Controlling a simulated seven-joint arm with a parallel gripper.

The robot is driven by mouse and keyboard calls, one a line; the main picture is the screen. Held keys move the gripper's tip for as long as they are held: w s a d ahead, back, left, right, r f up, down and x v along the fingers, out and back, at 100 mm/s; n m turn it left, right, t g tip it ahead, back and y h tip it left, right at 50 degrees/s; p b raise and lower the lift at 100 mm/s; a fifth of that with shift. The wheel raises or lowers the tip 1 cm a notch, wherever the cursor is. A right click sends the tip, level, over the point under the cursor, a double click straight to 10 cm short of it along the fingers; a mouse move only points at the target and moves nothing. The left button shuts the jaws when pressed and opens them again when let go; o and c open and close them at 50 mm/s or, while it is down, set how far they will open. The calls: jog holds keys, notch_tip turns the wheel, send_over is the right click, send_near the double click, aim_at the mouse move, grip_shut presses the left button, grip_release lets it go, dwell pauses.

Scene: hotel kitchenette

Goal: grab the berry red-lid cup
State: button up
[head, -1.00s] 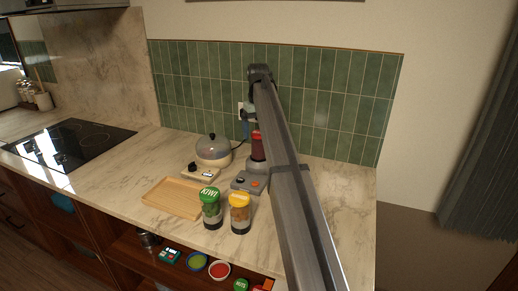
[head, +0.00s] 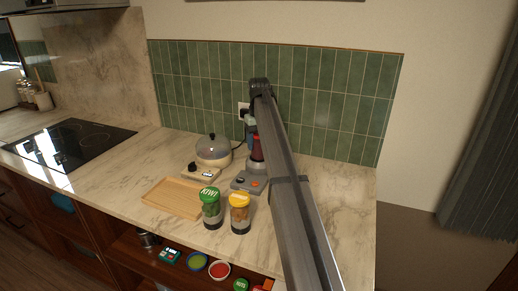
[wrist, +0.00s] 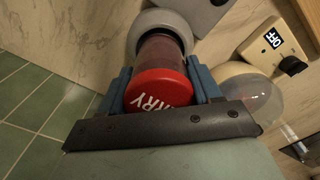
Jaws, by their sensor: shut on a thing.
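The berry cup has a red lid (wrist: 158,88) with white letters ending in "RRY" and a dark red body (wrist: 163,52). It stands upright on the grey blender base (head: 252,181) at the back of the counter; the cup also shows in the head view (head: 257,149), partly behind my arm. My gripper (wrist: 160,90) has its blue fingers on both sides of the cup just at the lid, shut on it. In the wrist view the cup's far end meets the round grey collar of the base (wrist: 150,20).
A green-lid kiwi cup (head: 211,207) and a yellow-lid cup (head: 240,213) stand in front, beside a wooden tray (head: 172,198). A domed cooker (head: 213,150) stands left of the base. An open drawer (head: 125,248) at the front holds several lids and small items. The counter right of my arm is clear.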

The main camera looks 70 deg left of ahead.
jog(key=c, duration=0.8)
jog(key=shift+r, duration=0.1)
jog(key=shift+c, duration=0.2)
